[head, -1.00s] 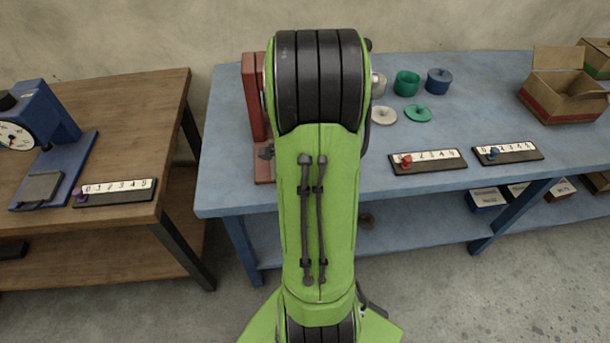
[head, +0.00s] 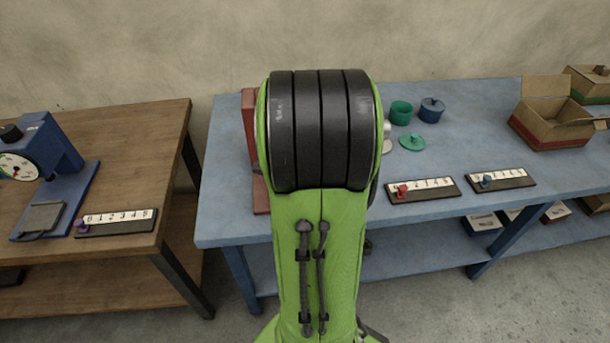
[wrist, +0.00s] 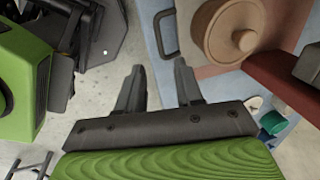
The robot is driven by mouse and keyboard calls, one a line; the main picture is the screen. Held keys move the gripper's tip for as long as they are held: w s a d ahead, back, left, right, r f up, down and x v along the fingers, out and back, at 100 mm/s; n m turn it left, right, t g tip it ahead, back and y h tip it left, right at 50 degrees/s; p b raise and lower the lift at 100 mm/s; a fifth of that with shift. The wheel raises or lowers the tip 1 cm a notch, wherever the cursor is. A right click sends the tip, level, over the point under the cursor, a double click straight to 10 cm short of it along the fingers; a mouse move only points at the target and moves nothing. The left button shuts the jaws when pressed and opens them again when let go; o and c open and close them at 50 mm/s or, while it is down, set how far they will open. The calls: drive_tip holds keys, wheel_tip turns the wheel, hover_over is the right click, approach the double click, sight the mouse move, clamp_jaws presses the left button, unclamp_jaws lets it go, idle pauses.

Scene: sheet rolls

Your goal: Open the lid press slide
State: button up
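The lid press is the red upright stand on the blue table. In the head view its column (head: 250,120) shows at the left edge of my arm, which hides most of it. In the wrist view, part of its red-brown body (wrist: 288,82) is at the upper right. A tan round piece with a knob (wrist: 228,32) sits at the top there. A dark bar handle (wrist: 160,36) stands just left of it; I cannot tell if it belongs to the slide. My gripper (wrist: 158,88) is open and empty, its fingers apart below the handle, not touching it. The head view hides the gripper.
The blue table (head: 460,105) also holds a green pot (head: 401,112), a blue pot (head: 432,110), a green lid (head: 412,142), two number strips with red (head: 402,190) and blue (head: 487,180) markers, and an open cardboard box (head: 550,125). A wooden table (head: 120,130) with a blue scale (head: 50,150) stands left.

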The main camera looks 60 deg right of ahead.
wheel_tip(320, 180, up, 8)
drive_tip(key=s+a+p, duration=0.1)
drive_tip(key=p, duration=0.1)
drive_tip(key=shift+a+r, duration=0.1)
drive_tip(key=shift+a, duration=0.05)
drive_tip(key=w+a+r+n+t+p, duration=0.25)
drive_tip(key=a+r+n, duration=0.35)
drive_tip(key=a+n, duration=0.4)
drive_tip(key=s+a+r+n+t, duration=0.1)
drive_tip(key=s+a+r+n, duration=0.1)
drive_tip(key=a+n, duration=0.5)
drive_tip(key=s+a+r+n+y, duration=0.1)
drive_tip(key=s+a+r+n, duration=0.1)
drive_tip(key=a+n, duration=0.5)
drive_tip(key=n, duration=0.3)
drive_tip(key=shift+r+n+t+y+p, duration=0.2)
drive_tip(key=shift+n+t+y+p, duration=0.1)
drive_tip(key=shift+n+t+p, duration=0.1)
